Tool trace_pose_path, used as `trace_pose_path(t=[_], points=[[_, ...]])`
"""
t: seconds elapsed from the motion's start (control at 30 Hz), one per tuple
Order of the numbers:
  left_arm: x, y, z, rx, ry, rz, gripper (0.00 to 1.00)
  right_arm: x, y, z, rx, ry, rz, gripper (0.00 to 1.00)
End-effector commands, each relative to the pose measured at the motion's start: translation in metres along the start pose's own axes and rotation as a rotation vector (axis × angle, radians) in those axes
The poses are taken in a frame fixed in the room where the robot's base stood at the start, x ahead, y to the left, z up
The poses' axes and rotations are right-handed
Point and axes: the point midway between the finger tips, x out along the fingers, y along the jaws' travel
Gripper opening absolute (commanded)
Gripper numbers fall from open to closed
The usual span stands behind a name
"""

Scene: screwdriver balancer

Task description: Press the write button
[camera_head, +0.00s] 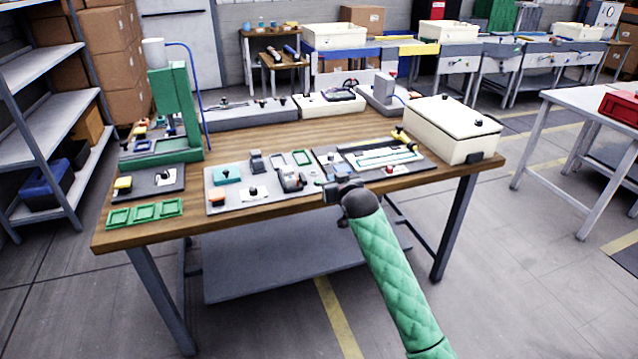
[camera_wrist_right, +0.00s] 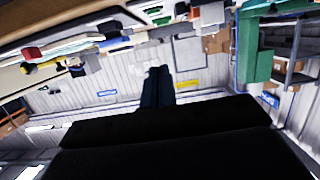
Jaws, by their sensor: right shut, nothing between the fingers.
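My right gripper (camera_head: 332,192) is at the front edge of the wooden workbench (camera_head: 260,209), just in front of two grey fixture panels. Its fingers are together and empty; they also show as dark fingers in the right wrist view (camera_wrist_right: 157,86). The left panel (camera_head: 222,204) carries a teal block, an orange block, a dark grey device (camera_head: 290,180) and black knobs. The right panel (camera_head: 412,174) carries a green-framed strip and a red button (camera_head: 389,170). No label is readable, so I cannot tell which control is the write button. My left gripper is not in view.
A green press (camera_head: 175,110) stands at the bench's left, with green trays (camera_head: 145,213) in front. A cream box (camera_head: 452,128) stands at the right end. A white table (camera_head: 590,110) is further right. Space before the bench is clear.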

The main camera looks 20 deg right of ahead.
Motion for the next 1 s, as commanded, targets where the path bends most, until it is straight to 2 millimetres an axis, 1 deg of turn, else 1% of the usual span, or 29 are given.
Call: trace_pose_path(t=[0.1, 0.4, 0.53, 0.67, 1.0], points=[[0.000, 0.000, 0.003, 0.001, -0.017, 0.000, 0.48, 0.000, 0.000, 0.000, 0.012, 0.001, 0.000, 0.00], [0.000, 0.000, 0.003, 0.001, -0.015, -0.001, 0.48, 0.001, 0.000, 0.000, 0.015, 0.000, 0.000, 0.00], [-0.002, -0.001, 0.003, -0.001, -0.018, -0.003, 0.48, 0.006, 0.000, -0.001, 0.015, 0.001, 0.000, 0.00], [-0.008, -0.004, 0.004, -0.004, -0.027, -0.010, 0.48, 0.021, 0.000, -0.002, 0.015, -0.001, 0.001, 0.00], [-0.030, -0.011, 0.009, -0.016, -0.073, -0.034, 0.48, 0.080, 0.000, -0.002, 0.016, -0.001, 0.000, 0.00]])
